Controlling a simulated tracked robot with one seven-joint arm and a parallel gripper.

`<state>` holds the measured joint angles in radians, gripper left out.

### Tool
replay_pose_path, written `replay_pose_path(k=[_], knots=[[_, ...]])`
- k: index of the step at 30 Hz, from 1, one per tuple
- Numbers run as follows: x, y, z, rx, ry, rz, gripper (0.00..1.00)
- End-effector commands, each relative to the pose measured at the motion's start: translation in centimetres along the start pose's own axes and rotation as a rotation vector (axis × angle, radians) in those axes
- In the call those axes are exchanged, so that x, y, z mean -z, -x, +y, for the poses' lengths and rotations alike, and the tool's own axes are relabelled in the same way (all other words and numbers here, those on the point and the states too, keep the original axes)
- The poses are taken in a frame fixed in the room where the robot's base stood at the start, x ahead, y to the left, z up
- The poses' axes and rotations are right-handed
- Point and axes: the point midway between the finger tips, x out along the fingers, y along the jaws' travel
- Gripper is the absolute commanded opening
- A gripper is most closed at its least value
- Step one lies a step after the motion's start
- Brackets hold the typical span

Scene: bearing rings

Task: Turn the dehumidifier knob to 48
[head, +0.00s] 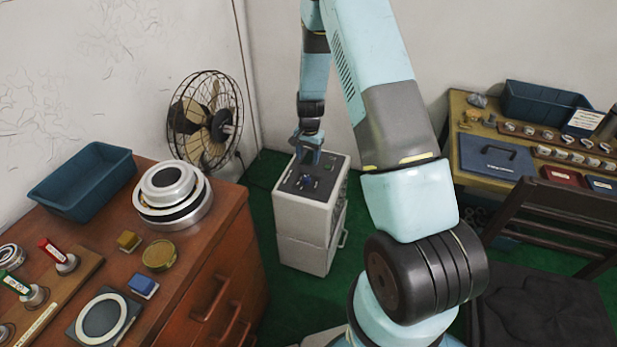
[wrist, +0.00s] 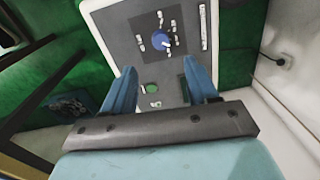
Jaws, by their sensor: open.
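The dehumidifier (head: 308,225) is a whitish box standing on the green floor between the two work surfaces. Its grey top panel also shows in the wrist view (wrist: 128,52). A blue knob (wrist: 161,40) sits on a dark square of the panel, with white marks around it too small to read. The knob is small in the head view (head: 308,181). My gripper (wrist: 158,78) is open and empty, its blue fingers apart and pointing at the panel, with the knob beyond the fingertips. In the head view my gripper (head: 307,157) is just above the panel.
A wooden cabinet (head: 225,250) with a blue bin (head: 85,180) and bearing rings stands left. A wire fan (head: 205,120) is behind it. A dark chair (head: 540,220) and a bench with trays (head: 465,120) are right. A green button (wrist: 152,87) is on the panel.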

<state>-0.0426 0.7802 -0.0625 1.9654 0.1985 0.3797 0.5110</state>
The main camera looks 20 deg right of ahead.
Motion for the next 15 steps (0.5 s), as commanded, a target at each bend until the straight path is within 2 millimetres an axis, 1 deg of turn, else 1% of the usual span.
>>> replay_pose_path(k=[1, 3, 15], knots=[[0.0, -1.0, 0.1, -0.002, 0.000, -0.002, 0.58], [0.0, -2.2, 0.1, -0.002, -0.001, -0.002, 0.58], [0.0, -8.5, 0.0, -0.001, 0.001, -0.001, 0.58]])
